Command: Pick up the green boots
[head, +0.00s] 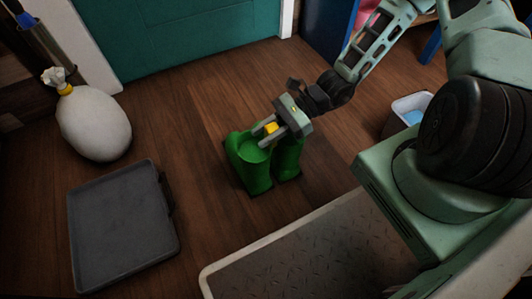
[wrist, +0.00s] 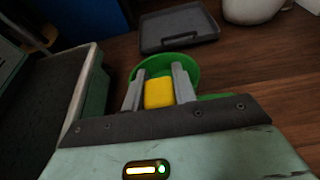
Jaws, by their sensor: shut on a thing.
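The green boots (head: 256,177) stand upright side by side on the wooden floor in the middle of the head view. The round opening of one boot (wrist: 193,75) shows in the wrist view beyond my fingers. My gripper (head: 262,137) comes down from the upper right and is shut at the top of the boots. In the wrist view, a yellow piece (wrist: 158,93) sits between the two fingers of my gripper (wrist: 159,72). How that piece joins the boots is hidden. The soles appear to rest on the floor.
A dark grey tray (head: 120,225) lies on the floor at the left. A tied white sack (head: 95,122) stands behind it. A pale-rimmed platform (head: 320,255) fills the front right. A small white bin (head: 411,104) is at the right. Floor around the boots is clear.

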